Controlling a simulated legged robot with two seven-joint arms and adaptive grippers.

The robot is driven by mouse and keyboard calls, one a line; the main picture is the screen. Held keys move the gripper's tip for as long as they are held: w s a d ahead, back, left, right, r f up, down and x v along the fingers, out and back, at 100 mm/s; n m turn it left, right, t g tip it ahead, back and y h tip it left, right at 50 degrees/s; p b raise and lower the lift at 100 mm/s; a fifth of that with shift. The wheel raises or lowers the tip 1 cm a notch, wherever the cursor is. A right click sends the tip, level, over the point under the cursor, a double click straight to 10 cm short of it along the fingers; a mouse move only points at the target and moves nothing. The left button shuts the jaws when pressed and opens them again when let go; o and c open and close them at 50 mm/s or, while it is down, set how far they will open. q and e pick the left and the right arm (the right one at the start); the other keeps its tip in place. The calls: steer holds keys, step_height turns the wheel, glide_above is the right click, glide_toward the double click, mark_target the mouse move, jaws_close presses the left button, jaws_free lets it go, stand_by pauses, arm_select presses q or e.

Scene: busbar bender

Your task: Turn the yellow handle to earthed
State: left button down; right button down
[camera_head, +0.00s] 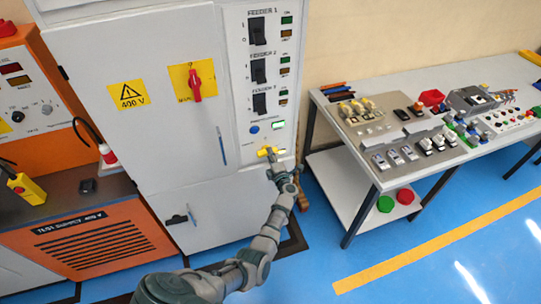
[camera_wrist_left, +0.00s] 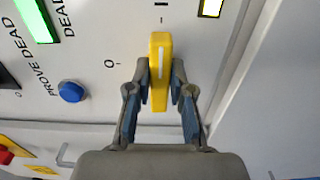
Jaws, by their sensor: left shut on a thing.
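The yellow handle (camera_head: 268,151) is on the lower part of the white cabinet's control panel (camera_head: 262,90). In the head view it lies roughly level. In the left wrist view the yellow handle (camera_wrist_left: 160,60) stands upright in the picture, with a white line along it pointing at a dark mark above; an O mark is to its left. My left gripper (camera_wrist_left: 161,82) has one finger on each side of the handle and is shut on it. It also shows in the head view (camera_head: 277,163). My right gripper is not in view.
A blue button (camera_wrist_left: 71,92) and a lit green window (camera_wrist_left: 36,20) are near the handle. A red rotary switch (camera_head: 195,84) is higher on the cabinet. An orange test supply unit (camera_head: 85,250) stands left; a workbench (camera_head: 370,170) with parts stands right.

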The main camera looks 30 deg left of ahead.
arm_select(q)
steer(key=c, duration=1)
jaws_free()
steer(key=shift+w+f, duration=0.1)
steer(key=shift+c, duration=0.2)
steer(key=shift+w+f, duration=0.1)
steer(key=shift+a, duration=0.1)
steer(key=v, duration=1.2)
